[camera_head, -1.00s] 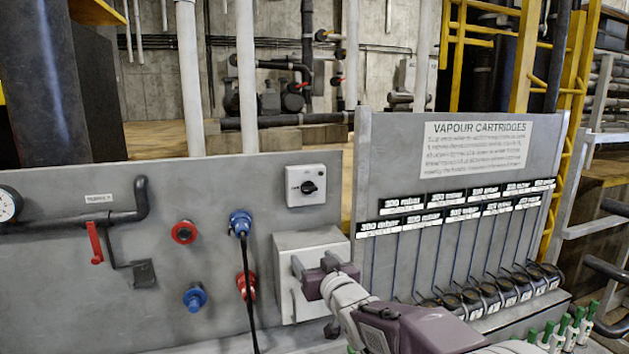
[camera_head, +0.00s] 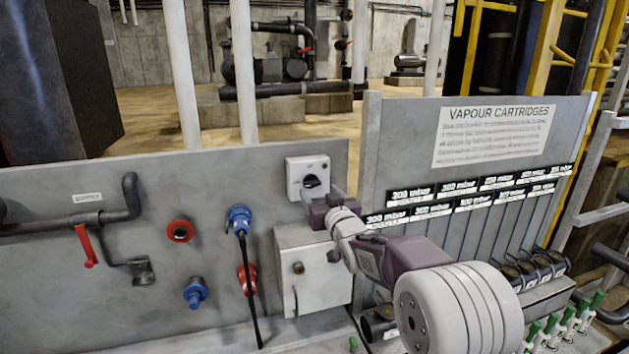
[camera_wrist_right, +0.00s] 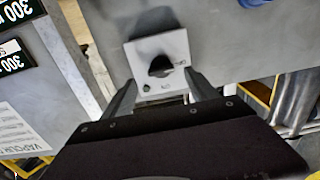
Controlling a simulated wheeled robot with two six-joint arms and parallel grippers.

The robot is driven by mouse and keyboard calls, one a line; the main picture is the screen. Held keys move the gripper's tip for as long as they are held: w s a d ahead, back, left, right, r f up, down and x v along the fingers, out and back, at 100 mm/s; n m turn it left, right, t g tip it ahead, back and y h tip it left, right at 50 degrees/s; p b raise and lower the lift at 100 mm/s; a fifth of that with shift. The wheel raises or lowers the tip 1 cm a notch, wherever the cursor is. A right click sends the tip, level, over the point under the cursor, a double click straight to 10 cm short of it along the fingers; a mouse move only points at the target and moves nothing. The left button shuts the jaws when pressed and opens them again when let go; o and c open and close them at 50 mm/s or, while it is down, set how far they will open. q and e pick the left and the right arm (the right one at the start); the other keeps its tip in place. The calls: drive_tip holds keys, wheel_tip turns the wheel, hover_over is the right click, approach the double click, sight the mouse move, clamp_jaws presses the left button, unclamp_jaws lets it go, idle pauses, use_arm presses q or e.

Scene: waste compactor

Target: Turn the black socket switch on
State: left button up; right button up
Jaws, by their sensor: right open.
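The black switch knob (camera_head: 312,182) sits on a white square plate (camera_head: 295,166) on the grey panel. In the right wrist view the knob (camera_wrist_right: 160,67) shows dark on its white plate (camera_wrist_right: 178,44), ahead of the fingers. My right gripper (camera_head: 322,195) is open, just below and in front of the knob, its fingers overlapping the plate's lower part in the head view. In the wrist view the gripper's fingers (camera_wrist_right: 162,92) are spread to either side of the knob's line, with nothing held between them. I cannot tell whether they touch the plate. My left gripper is out of view.
A grey box (camera_head: 310,265) juts from the panel below the switch. A blue plug (camera_head: 239,218) with a hanging black cable is left of it. A red socket (camera_head: 180,230) and a red-handled valve (camera_head: 86,246) lie farther left. The vapour cartridge board (camera_head: 440,215) stands close on the right.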

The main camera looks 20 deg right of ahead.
sight(313, 185)
drive_tip(key=w+p, duration=0.1)
drive_tip(key=w, duration=0.3)
drive_tip(key=shift+r, duration=0.15)
drive_tip(key=shift+w+a+p, duration=0.15)
drive_tip(key=shift+w+p, duration=0.1)
drive_tip(key=shift+p, duration=0.25)
drive_tip(key=shift+a, duration=0.1)
drive_tip(key=shift+w, duration=0.25)
drive_tip(key=c, duration=1.4)
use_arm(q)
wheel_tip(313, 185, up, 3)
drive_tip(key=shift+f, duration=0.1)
use_arm(e)
drive_tip(key=shift+o, duration=0.2)
